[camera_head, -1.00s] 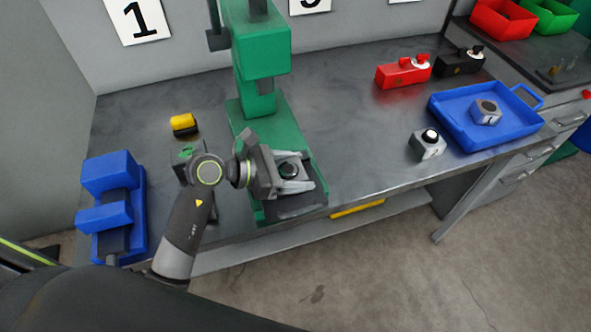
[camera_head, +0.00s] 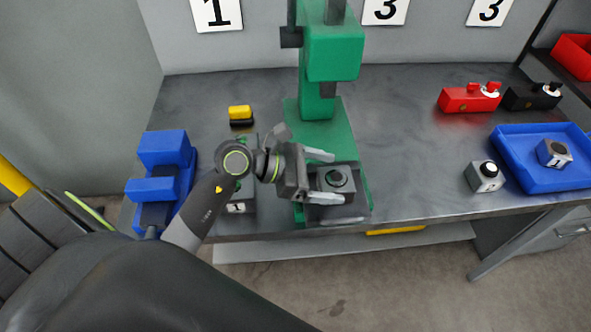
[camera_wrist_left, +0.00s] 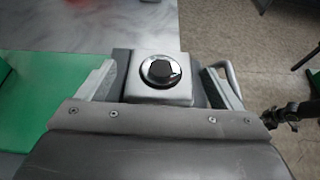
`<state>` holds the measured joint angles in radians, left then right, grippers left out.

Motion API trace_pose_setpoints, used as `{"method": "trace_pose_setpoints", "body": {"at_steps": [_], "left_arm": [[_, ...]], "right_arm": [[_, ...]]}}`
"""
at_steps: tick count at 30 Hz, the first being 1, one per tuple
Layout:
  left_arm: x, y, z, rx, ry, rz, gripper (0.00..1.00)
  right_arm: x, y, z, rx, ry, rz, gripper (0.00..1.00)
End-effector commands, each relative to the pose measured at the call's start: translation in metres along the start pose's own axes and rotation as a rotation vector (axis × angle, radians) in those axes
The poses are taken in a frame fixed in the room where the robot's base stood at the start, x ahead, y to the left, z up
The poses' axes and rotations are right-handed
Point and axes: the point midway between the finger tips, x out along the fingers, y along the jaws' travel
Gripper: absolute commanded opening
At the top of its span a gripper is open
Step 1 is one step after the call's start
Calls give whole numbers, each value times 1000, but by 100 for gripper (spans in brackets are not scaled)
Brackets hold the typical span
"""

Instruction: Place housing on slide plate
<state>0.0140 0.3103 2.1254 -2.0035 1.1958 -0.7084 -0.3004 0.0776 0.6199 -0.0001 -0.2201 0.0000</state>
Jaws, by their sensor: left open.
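The housing (camera_head: 338,182), a light grey block with a dark round insert on top, sits upright on the dark slide plate (camera_head: 352,211) at the front of the green press. My left gripper (camera_head: 336,177) is open around it, one finger on each side. In the left wrist view the housing (camera_wrist_left: 158,92) stands between the spread fingers (camera_wrist_left: 160,86), with gaps on both sides. The dark slide plate (camera_wrist_left: 215,97) shows beside and under it. The housing's lower front is partly hidden by a finger. My right gripper is not in view.
The green press (camera_head: 334,55) rises just behind the plate. A blue fixture (camera_head: 165,150) and a yellow-black block (camera_head: 240,115) are at left. At right are another grey housing (camera_head: 484,177), a blue tray (camera_head: 515,178) holding one, and a red block (camera_head: 468,100). The mid-right bench is clear.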

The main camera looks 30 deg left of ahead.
Motion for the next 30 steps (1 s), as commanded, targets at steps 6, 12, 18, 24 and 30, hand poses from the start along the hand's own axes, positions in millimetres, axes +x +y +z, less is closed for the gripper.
{"method": "trace_pose_setpoints", "body": {"at_steps": [6, 12, 18, 24, 30], "left_arm": [[-28, 0, -2, 3, 5, 0, 87], [-50, -1, -1, 4, 5, -3, 87], [-67, 0, -1, 2, 3, -1, 87], [-76, 0, 0, 1, 0, -1, 87], [-78, -1, 1, 0, -1, -3, 87]], "right_arm": [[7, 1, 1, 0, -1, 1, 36], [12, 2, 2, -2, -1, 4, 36], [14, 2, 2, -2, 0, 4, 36], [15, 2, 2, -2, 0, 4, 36], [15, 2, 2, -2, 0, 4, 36]]}}
